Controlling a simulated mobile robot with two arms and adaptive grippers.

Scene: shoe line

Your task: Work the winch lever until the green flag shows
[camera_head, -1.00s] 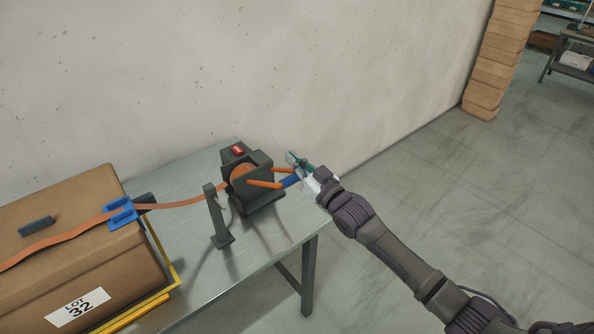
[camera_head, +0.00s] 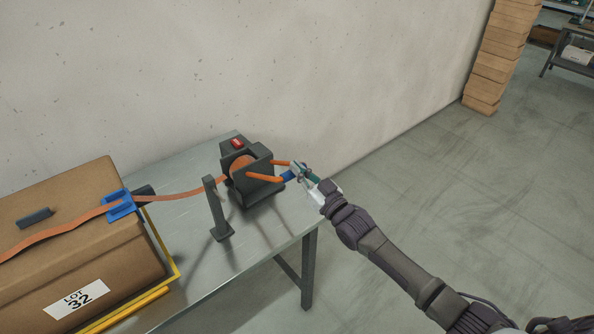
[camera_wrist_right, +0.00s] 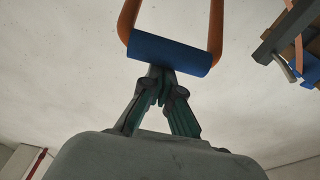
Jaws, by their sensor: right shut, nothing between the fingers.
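The winch (camera_head: 250,190) is a dark housing with an orange strap spool, standing near the right end of the table. A red flag (camera_head: 237,143) shows on its top; I see no green. Its lever has two orange arms (camera_head: 265,178) reaching right to a blue crossbar grip (camera_head: 287,176). My right gripper (camera_head: 300,172) is at this grip. In the right wrist view, the shut fingers (camera_wrist_right: 160,80) come together against or just under the middle of the blue grip (camera_wrist_right: 168,54), with nothing between them. Whether they touch it is unclear. My left gripper is out of view.
The orange strap (camera_head: 180,197) runs left past a dark post (camera_head: 216,212) and over a carton (camera_head: 75,245) labelled LOT 32, with a blue corner guard (camera_head: 121,206). The wall (camera_head: 300,70) is close behind the table (camera_head: 205,275). Open floor lies to the right.

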